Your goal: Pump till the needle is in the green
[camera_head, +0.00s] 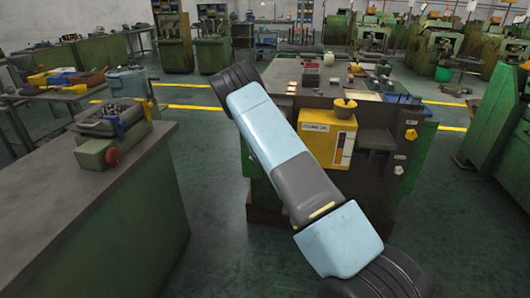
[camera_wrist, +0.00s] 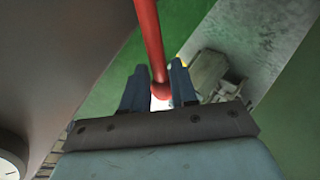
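In the wrist view a red lever (camera_wrist: 149,40) comes down from the top edge, and its rounded end lies between the two fingers of my gripper (camera_wrist: 159,88). The fingers stand about the lever's width apart and appear closed on it. A white round dial (camera_wrist: 10,168) with a dark rim is cut off at the lower left corner; its needle and green zone cannot be read. In the head view my arm crosses the middle, and my gripper, the lever and the dial cannot be made out.
A green machine (camera_head: 395,150) carries a yellow box (camera_head: 322,132) with a knob, just beyond my arm. A bench (camera_head: 85,190) with a vise-like tool (camera_head: 108,128) stands at left. Green floor (camera_head: 215,215) is clear between them. More machines line the back and right.

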